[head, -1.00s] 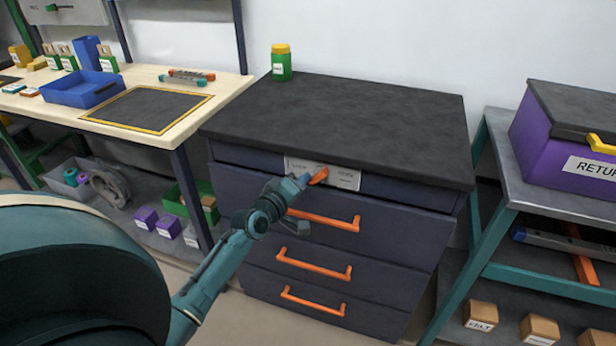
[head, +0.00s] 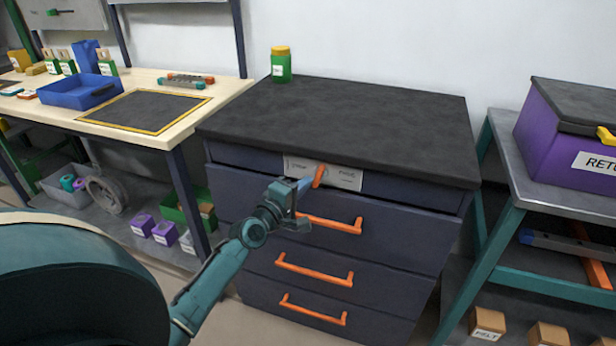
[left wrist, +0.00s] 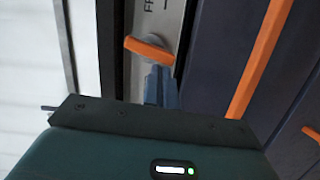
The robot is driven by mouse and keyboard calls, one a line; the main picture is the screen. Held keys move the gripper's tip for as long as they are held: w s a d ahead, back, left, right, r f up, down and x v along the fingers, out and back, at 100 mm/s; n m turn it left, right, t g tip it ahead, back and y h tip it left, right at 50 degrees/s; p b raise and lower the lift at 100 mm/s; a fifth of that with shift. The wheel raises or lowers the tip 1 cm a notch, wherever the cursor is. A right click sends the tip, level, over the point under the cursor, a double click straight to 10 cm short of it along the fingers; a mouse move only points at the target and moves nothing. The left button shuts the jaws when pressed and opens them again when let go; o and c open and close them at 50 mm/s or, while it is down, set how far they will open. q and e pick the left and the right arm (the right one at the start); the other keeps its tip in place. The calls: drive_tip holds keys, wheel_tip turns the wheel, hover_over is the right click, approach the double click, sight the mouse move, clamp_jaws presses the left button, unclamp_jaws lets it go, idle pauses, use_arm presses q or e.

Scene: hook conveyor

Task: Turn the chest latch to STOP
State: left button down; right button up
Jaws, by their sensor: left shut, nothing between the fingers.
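The chest latch (head: 319,176) is a small orange lever on a pale label plate (head: 345,178) on the dark drawer chest (head: 330,110), below its top. It stands nearly upright, leaning slightly right. The words beside it are too small to read surely in the head view. My left gripper (head: 302,187) is shut and empty, its fingertips just left of and below the lever. In the left wrist view the orange latch (left wrist: 150,50) lies just beyond the blue fingertips (left wrist: 158,88); I cannot tell whether they touch. My right gripper is not in view.
Orange drawer handles (head: 330,224) stick out below the latch. A green jar (head: 280,66) stands on the chest's back left. A wooden bench (head: 190,118) with a blue tray (head: 80,92) is at left; a shelf with a purple box (head: 560,150) is at right.

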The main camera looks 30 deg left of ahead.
use_arm(q)
drive_tip(key=shift+f+n+b, duration=0.15)
drive_tip(key=shift+n+b, duration=0.2)
drive_tip(key=shift+n, duration=0.15)
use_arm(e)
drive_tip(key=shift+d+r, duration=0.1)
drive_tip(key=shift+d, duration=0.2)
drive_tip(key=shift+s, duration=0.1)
use_arm(q)
drive_tip(key=shift+d+n, duration=0.1)
drive_tip(key=shift+n, duration=0.2)
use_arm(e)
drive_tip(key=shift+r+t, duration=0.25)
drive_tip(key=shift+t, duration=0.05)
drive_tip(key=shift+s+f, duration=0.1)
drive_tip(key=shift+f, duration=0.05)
